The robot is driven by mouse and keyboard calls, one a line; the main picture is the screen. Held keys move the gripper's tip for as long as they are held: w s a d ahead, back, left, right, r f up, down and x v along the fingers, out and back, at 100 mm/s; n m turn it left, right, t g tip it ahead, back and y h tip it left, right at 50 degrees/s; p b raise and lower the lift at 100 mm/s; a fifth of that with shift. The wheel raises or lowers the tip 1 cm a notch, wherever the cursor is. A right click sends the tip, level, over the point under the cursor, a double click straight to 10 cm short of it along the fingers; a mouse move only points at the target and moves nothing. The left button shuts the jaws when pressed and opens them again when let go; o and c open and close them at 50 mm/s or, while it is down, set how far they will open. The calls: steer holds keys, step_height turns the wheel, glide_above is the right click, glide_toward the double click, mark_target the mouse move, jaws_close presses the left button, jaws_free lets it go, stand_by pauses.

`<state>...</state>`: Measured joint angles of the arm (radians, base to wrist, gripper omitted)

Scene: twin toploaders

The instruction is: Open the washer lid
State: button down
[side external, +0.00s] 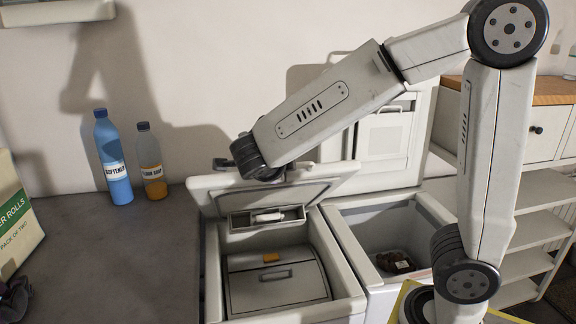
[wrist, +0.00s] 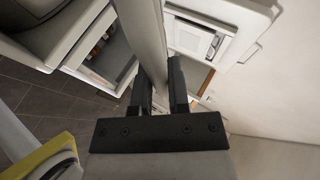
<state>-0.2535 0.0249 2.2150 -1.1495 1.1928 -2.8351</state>
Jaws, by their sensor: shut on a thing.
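The left toploader, apparently the washer (side external: 345,270), has its light grey lid (side external: 325,188) raised and tilted partway up. The lid also shows in the wrist view (wrist: 146,35) as a long pale slab. My gripper (side external: 222,164) is at the lid's upper edge. In the wrist view my gripper (wrist: 161,82) has its two dark fingers on either side of the slab, shut on it. Inside the opening, a closed grey drum flap (side external: 255,290) has a handle and a small orange tag. A dispenser (side external: 268,217) shows under the lid. The fingertips are partly hidden in the side view.
The right toploader (side external: 435,215) stands close beside, its lid (side external: 385,140) upright against the wall and dark items inside. A blue softener bottle (side external: 114,165) and an orange bottle (side external: 152,165) stand on the counter (side external: 120,260) at left. Shelves (side external: 530,230) stand at right.

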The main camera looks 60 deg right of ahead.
steer(key=shift+w+d+r, duration=0.3)
steer(key=shift+w+r, duration=0.1)
steer(key=shift+r, duration=0.15)
steer(key=c, duration=0.6)
jaws_free()
steer(key=shift+a, duration=0.1)
steer(key=v, duration=0.7)
steer(key=shift+a+r, duration=0.2)
steer(key=shift+a, duration=0.05)
steer(key=shift+s, duration=0.15)
